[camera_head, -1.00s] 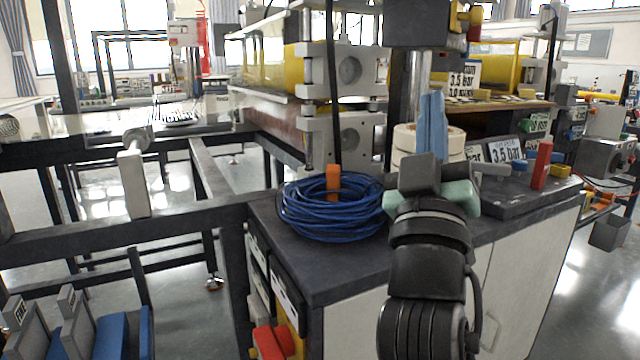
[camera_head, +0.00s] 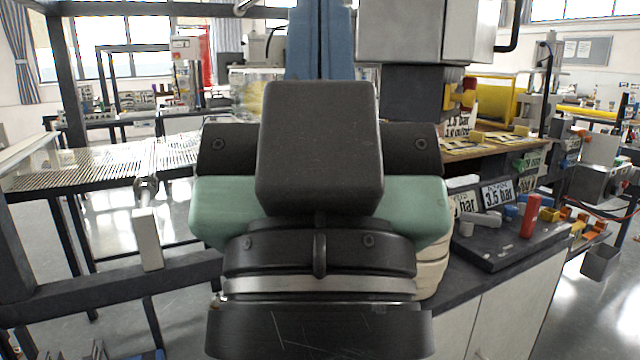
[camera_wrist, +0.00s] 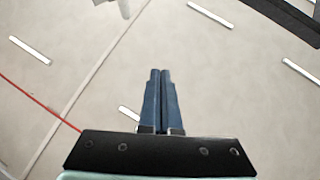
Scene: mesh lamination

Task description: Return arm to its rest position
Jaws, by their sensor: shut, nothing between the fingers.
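My gripper (camera_head: 320,40) stands upright in the middle of the head view, its two blue fingers pointing up past the top edge. Its dark wrist and green housing fill the centre. In the wrist view the blue fingers (camera_wrist: 160,98) lie side by side, shut and empty.
A dark board (camera_head: 510,245) with coloured knobs and a red peg (camera_head: 529,215) lies on the cabinet, right of my arm. Pressure signs (camera_head: 497,193) stand behind it. A ribbed conveyor (camera_head: 90,168) is at left. A grey box (camera_head: 405,30) hangs close behind the gripper.

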